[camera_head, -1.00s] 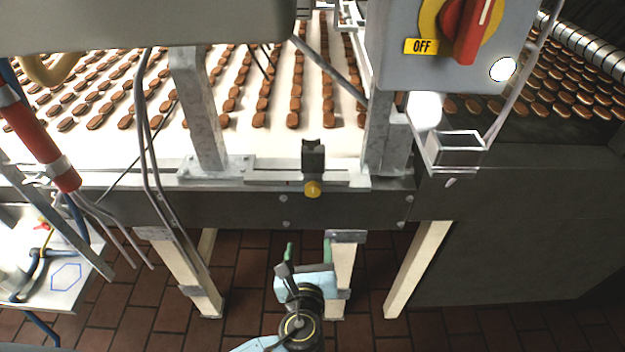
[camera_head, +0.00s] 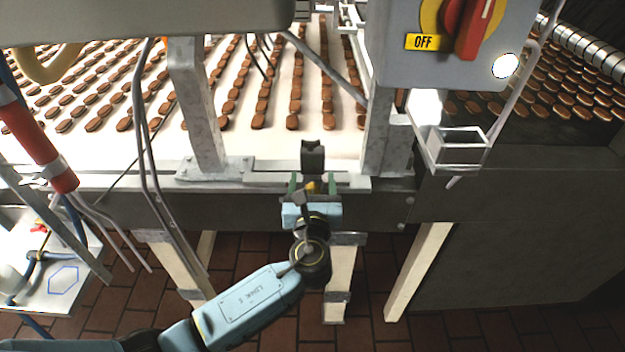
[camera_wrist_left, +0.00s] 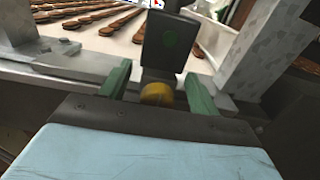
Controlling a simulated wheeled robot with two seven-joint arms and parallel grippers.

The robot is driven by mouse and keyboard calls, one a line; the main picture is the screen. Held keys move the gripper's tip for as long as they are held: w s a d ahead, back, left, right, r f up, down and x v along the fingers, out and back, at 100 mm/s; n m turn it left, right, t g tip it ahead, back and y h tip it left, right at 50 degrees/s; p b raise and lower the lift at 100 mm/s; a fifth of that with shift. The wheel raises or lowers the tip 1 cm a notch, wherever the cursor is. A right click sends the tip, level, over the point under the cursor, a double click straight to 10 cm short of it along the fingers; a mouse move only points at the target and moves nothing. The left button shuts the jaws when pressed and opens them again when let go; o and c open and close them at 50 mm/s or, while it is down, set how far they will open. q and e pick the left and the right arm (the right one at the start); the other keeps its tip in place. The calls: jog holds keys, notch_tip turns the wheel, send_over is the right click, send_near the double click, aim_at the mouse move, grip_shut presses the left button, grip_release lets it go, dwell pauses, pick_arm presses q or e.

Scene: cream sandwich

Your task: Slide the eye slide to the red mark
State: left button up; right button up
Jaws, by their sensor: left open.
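The eye slide is a dark upright block (camera_head: 313,157) on the metal rail at the conveyor's near edge, with a yellow knob (camera_head: 311,187) on its front. In the left wrist view the dark block (camera_wrist_left: 171,45) shows a faint green spot, and the yellow knob (camera_wrist_left: 157,94) sits below it. My left gripper (camera_head: 312,184) is open, its green fingers on either side of the knob with gaps to it. The fingers also show in the left wrist view (camera_wrist_left: 158,88). I cannot make out a red mark on the rail. My right gripper is not in view.
A grey metal post (camera_head: 196,105) stands left of the slide and another (camera_head: 378,135) to its right. A grey switch box (camera_head: 440,45) marked OFF hangs above right. Rows of brown biscuits lie on the white belt (camera_head: 215,145). Cables hang at left.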

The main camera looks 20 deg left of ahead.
aim_at(286, 180)
pick_arm(q)
jog(key=shift+w+a, duration=0.15)
jog(key=shift+w, duration=0.3)
jog(key=c, duration=1.2)
jog(key=a+p, duration=0.1)
jog(key=s+a+p, duration=0.1)
jog(key=a, duration=0.1)
jog(key=a+p, duration=0.1)
jog(key=a, duration=0.1)
jog(key=shift+s+r, duration=0.1)
jog(key=shift+s, duration=0.15)
jog(key=shift+s+a, duration=0.1)
jog(key=shift+a, duration=0.15)
jog(key=o, duration=1.2)
